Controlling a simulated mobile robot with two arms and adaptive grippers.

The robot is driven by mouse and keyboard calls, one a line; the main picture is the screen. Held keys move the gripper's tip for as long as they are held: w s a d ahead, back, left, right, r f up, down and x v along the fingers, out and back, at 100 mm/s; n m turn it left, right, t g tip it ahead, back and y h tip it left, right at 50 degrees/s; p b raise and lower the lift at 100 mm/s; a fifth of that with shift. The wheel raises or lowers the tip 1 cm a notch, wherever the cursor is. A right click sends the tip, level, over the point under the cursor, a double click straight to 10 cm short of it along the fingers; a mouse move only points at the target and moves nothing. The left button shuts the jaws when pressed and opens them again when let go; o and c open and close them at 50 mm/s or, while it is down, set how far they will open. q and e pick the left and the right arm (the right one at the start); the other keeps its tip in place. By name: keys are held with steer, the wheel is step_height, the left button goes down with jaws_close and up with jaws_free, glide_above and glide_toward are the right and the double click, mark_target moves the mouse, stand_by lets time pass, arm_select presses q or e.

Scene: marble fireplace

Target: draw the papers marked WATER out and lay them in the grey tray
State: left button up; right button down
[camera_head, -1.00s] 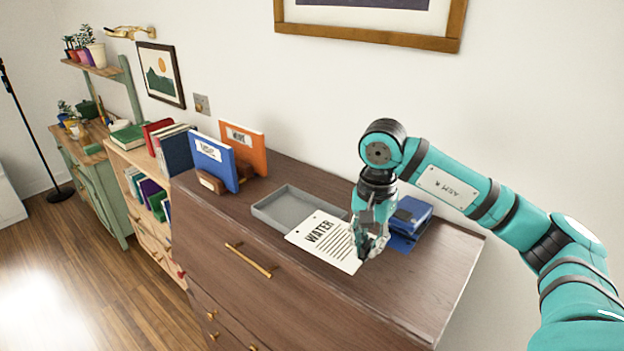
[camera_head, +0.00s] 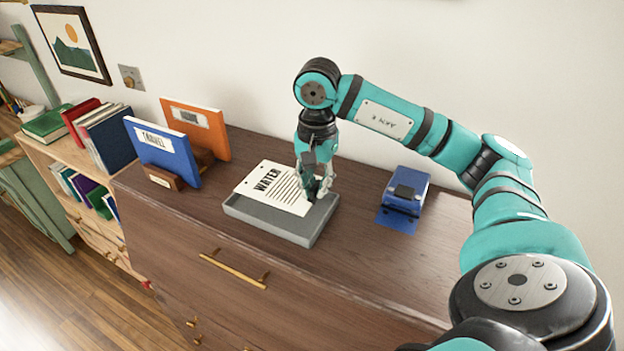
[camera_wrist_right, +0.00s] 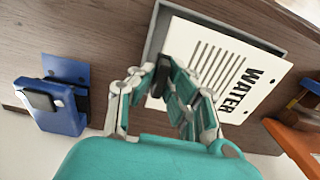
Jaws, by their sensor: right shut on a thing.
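The white paper marked WATER (camera_head: 272,187) is over the grey tray (camera_head: 268,225), slightly tilted, with its upper left part past the tray's back edge. My right gripper (camera_head: 316,193) is shut on the paper's right edge. In the right wrist view the paper (camera_wrist_right: 213,68) covers most of the tray (camera_wrist_right: 153,38), and the gripper (camera_wrist_right: 160,78) pinches its near edge. I cannot tell whether the paper touches the tray floor, or whether it is one sheet or several. My left gripper is not in view.
A blue device (camera_head: 408,188) with a blue flap sits to the right of the tray. A blue binder (camera_head: 165,150) and an orange binder (camera_head: 197,122) stand in a wooden holder (camera_head: 160,178) to the left. The dresser top between tray and blue device is clear.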

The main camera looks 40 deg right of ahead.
mark_target(313, 219)
steer(key=shift+w+f+b, duration=0.2)
steer(key=shift+f+b, duration=0.05)
steer(key=shift+f, duration=0.4)
steer(key=shift+w+f+b, duration=0.2)
steer(key=shift+f+b, duration=0.05)
steer(key=shift+f, duration=0.35)
step_height(313, 219, down, 3)
steer(key=shift+r+b, duration=0.2)
steer(key=shift+b, duration=0.95)
steer(key=shift+f+b, duration=0.35)
steer(key=shift+f, duration=0.3)
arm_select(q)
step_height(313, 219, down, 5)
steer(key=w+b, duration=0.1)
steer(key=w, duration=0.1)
arm_select(e)
steer(key=shift+f, duration=0.25)
steer(key=c, duration=1.4)
jaws_free()
steer(key=shift+c, duration=0.2)
steer(key=shift+o, duration=0.9)
steer(key=shift+r+p, duration=2.75)
steer(key=shift+r, duration=1.3)
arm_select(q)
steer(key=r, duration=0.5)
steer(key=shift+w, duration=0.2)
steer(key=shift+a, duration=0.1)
arm_select(e)
steer(key=shift+f, duration=0.1)
